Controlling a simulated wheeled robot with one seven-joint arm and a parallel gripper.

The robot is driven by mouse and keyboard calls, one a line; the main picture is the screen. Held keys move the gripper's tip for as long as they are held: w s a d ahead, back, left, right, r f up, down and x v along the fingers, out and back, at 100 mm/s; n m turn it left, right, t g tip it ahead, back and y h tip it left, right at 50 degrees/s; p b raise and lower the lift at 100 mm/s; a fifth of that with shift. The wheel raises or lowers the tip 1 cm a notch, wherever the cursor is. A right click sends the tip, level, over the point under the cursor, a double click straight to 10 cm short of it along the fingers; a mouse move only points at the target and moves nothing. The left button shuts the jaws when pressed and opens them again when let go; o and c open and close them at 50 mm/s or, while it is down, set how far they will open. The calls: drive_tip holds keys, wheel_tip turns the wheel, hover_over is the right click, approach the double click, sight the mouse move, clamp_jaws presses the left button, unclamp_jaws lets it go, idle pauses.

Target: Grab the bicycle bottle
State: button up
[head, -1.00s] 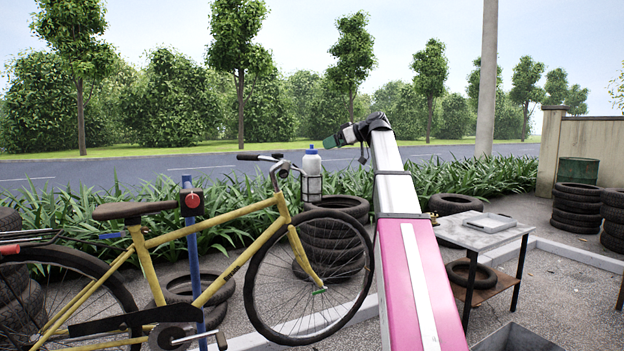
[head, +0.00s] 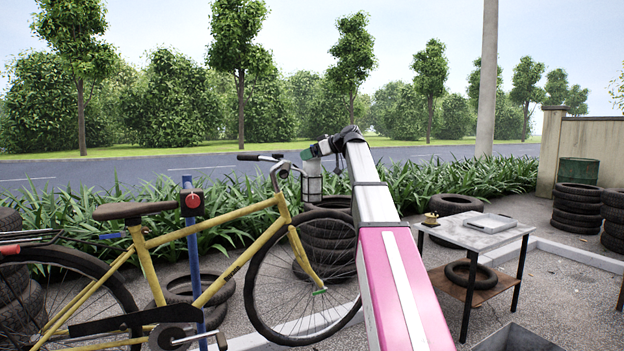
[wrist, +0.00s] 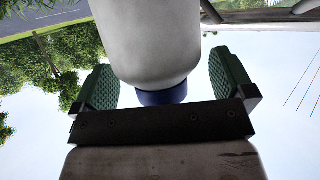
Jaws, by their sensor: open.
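The bicycle bottle, white with a blue cap, stands upright in a dark wire holder (head: 312,187) at the front of the yellow bicycle's handlebar (head: 262,157). In the head view, my gripper (head: 307,154) is at the bottle's top and hides its cap and upper part. In the wrist view, the bottle (wrist: 150,40) appears upside down, with its cap (wrist: 162,96) toward the palm. My gripper's green fingers (wrist: 162,78) are open, one on each side of the bottle, with gaps showing beside it.
The yellow bicycle (head: 215,215) stands on a blue repair post (head: 195,250). Tyre stacks (head: 328,245) lie behind its front wheel. A small table (head: 475,235) with a flat grey item (head: 491,222) stands to the right. The air above the handlebar is free.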

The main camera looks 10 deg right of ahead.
drive_tip(key=shift+a, duration=0.1)
drive_tip(key=c, duration=1.5)
drive_tip(key=shift+c, duration=0.2)
drive_tip(key=shift+r, duration=0.1)
